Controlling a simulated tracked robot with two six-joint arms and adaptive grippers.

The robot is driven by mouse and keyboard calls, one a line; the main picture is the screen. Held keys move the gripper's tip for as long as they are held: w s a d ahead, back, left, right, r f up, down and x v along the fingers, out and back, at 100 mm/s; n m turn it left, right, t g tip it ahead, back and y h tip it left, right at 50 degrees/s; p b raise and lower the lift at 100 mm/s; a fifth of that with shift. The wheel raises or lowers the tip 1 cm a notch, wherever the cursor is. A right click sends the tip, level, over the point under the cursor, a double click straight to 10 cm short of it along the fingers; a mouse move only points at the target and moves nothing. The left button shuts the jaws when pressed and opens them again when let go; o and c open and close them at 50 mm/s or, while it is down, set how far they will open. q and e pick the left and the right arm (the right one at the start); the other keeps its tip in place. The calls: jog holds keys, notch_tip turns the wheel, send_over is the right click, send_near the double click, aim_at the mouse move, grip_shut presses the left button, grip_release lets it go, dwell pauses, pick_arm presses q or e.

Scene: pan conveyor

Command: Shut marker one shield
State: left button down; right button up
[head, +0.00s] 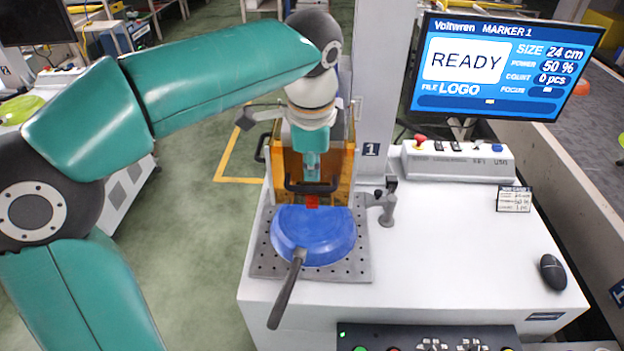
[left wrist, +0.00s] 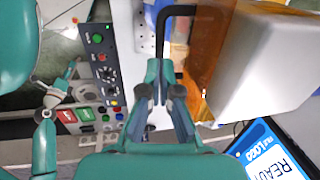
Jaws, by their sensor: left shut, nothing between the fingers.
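The marker one shield (head: 343,172) is an orange see-through cover with a black bar handle (head: 322,189). It stands raised around the marking head, and the blue pan (head: 312,236) below and in front of it is uncovered. In the left wrist view the shield (left wrist: 207,45) and its handle (left wrist: 163,38) lie just beyond my fingers. My left gripper (head: 311,176) is shut and empty, right at the handle in the head view; contact is unclear. It also shows in the left wrist view (left wrist: 160,95). A teal and grey part, perhaps my right gripper (left wrist: 51,97), shows there; its jaws are unclear.
The pan sits on a perforated plate (head: 262,262), its handle (head: 287,290) pointing toward me. A grey clamp (head: 388,208) stands right of the plate. A button box (head: 458,160), a mouse (head: 552,271) and a monitor (head: 503,66) reading READY are further right.

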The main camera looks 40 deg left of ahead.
aim_at(312, 187)
pick_arm(q)
jog(key=shift+w+a+f, duration=0.1)
jog(key=shift+w+f, duration=0.05)
jog(key=shift+f, duration=0.6)
jog(key=shift+w+a+f, duration=0.1)
jog(key=shift+f, duration=0.65)
notch_tip(312, 187, down, 14)
jog(key=b, duration=0.9)
jog(key=shift+s, duration=0.15)
jog(key=shift+d, duration=0.1)
